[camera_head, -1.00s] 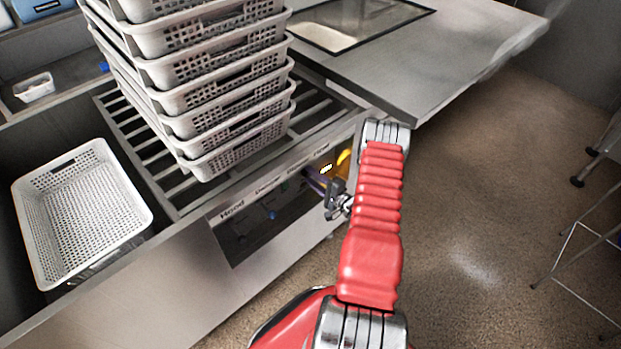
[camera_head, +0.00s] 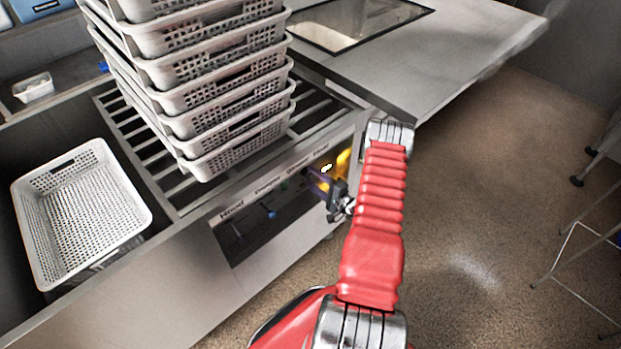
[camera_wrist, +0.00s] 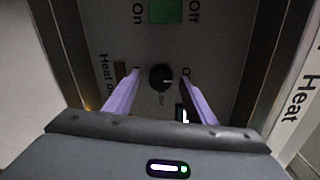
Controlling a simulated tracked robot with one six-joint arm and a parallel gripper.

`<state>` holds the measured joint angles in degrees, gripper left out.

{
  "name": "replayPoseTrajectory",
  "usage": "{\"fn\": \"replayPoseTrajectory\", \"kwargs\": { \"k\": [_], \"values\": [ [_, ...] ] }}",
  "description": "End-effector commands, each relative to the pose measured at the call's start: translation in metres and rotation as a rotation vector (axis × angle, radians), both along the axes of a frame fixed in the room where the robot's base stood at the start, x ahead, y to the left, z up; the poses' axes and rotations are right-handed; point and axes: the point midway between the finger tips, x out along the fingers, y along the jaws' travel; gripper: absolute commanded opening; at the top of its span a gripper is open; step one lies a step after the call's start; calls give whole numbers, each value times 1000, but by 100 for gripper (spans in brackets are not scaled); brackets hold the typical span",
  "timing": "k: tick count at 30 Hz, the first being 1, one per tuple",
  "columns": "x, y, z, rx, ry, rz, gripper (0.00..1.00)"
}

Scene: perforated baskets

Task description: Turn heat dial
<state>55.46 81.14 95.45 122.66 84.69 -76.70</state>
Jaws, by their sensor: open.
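The heat dial (camera_wrist: 161,76) is a round black knob with a pale pointer mark on a grey panel in the wrist view. My gripper (camera_wrist: 160,80) is open, with one purple finger on each side of the dial and a gap to each. I cannot tell how far the fingertips are from the panel. In the head view my gripper (camera_head: 318,178) is at the recessed panel in the front of the metal counter, and the dial itself cannot be made out there.
A green switch (camera_wrist: 165,11) marked On and Off is above the dial in the wrist view. Side walls frame the recess closely. Stacked perforated baskets (camera_head: 225,100) stand on the slatted counter. A worktop (camera_head: 430,60) juts out at the upper right.

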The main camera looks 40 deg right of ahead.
Motion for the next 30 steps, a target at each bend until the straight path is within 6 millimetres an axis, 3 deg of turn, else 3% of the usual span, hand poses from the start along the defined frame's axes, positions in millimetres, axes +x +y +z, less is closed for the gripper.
{"fn": "replayPoseTrajectory", "kwargs": {
  "k": [19,24,30],
  "values": [
    [-104,-4,5,2,2,-3,50],
    [-120,-4,6,0,1,-1,50],
    [-125,-3,6,0,1,1,50]
  ]
}}
